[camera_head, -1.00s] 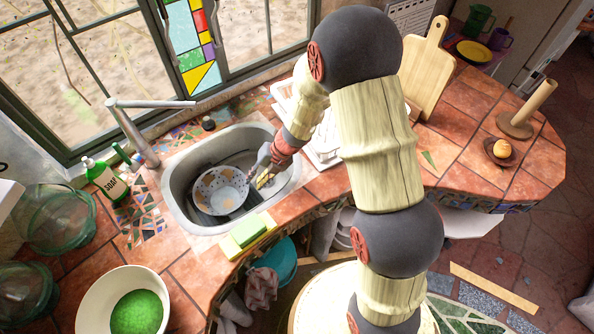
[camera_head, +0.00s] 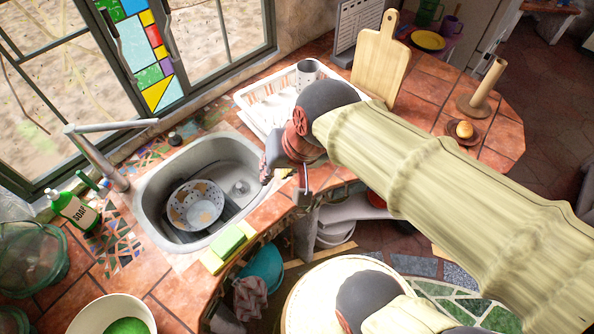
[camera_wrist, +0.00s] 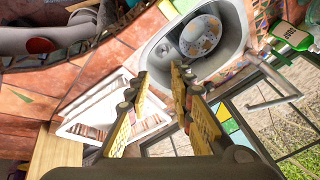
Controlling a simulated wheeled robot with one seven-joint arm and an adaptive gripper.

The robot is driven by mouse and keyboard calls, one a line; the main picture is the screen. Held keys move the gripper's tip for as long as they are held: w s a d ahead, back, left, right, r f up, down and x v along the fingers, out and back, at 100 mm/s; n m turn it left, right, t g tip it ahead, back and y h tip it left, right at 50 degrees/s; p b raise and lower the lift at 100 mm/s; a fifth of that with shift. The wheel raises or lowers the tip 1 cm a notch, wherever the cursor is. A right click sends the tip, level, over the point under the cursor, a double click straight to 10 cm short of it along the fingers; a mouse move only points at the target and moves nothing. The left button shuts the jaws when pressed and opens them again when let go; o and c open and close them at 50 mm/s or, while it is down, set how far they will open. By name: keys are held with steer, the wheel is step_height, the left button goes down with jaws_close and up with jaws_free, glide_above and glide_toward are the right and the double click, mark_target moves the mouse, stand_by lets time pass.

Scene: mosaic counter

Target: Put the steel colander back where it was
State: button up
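My gripper (camera_head: 272,170) is above the right rim of the sink, to the right of the colander. In the wrist view its two yellow-padded fingers (camera_wrist: 160,78) stand apart with nothing between them, so it is open and empty.
A white dish rack (camera_head: 262,104) with a grey cup (camera_head: 307,74) stands behind my gripper. The faucet (camera_head: 105,165) is left of the sink. A yellow-green sponge (camera_head: 229,241) lies on the front edge. A soap bottle (camera_head: 75,210) stands at left. A cutting board (camera_head: 379,60) leans at the back.

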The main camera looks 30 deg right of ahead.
steer(key=s+d+n, duration=0.1)
steer(key=s+d+r+n, duration=0.1)
steer(key=n, duration=0.1)
steer(key=s+n+h, duration=0.1)
steer(key=shift+s+d+r+t, duration=0.2)
steer(key=shift+d+r+t, duration=0.2)
steer(key=shift+f+b, duration=0.95)
